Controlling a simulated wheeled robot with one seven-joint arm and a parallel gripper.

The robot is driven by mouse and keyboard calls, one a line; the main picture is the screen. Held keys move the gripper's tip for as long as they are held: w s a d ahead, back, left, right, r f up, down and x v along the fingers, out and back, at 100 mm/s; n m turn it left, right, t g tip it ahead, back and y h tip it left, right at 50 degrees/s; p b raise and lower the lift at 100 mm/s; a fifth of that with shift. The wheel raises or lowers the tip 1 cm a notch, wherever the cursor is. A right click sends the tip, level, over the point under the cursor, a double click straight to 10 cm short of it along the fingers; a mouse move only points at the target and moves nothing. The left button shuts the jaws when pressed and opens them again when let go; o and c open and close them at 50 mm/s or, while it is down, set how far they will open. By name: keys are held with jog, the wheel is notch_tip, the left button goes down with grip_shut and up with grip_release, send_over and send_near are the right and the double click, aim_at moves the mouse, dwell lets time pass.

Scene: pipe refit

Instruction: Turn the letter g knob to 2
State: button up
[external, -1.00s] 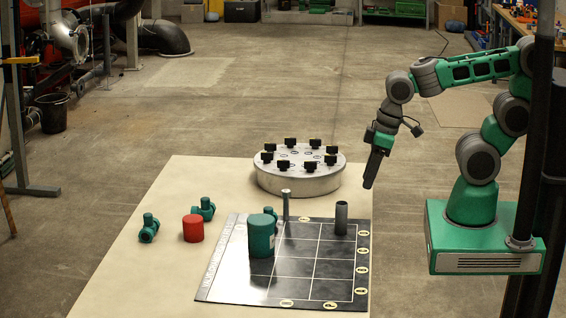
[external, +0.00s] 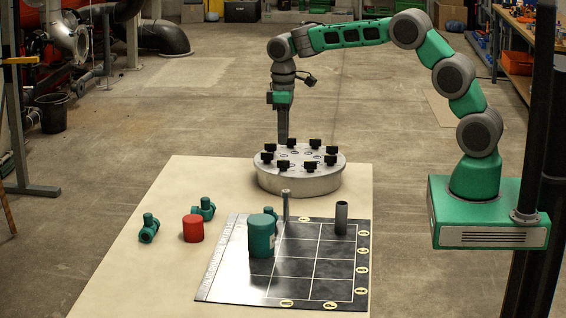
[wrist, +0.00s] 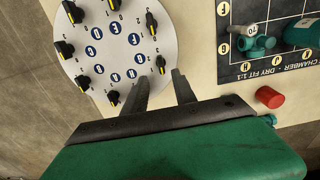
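A round grey disc (external: 300,182) stands at the back of the table, with several black knobs around its rim. The knobs have yellow pointer marks in the wrist view, and lettered blue circles mark the disc face (wrist: 117,52). The letters are small and turned, so I cannot surely tell which is g. One knob (wrist: 160,64) shows just above the gap between my fingers; the left finger covers part of the rim beside it. My gripper (external: 283,142) points down over the disc's far side. Its fingers (wrist: 160,88) are apart with nothing between them.
A black gridded board (external: 310,265) lies at the front right, bearing a green cylinder (external: 261,237), a grey tube (external: 341,218) and a thin post (external: 286,205). A red cylinder (external: 193,229) and green fittings (external: 149,228) stand left of it. The table's left front is clear.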

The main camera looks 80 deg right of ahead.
aim_at(283, 165)
notch_tip(283, 165, down, 7)
jog(key=shift+f+p, duration=0.1)
jog(key=shift+p, duration=0.5)
grip_shut()
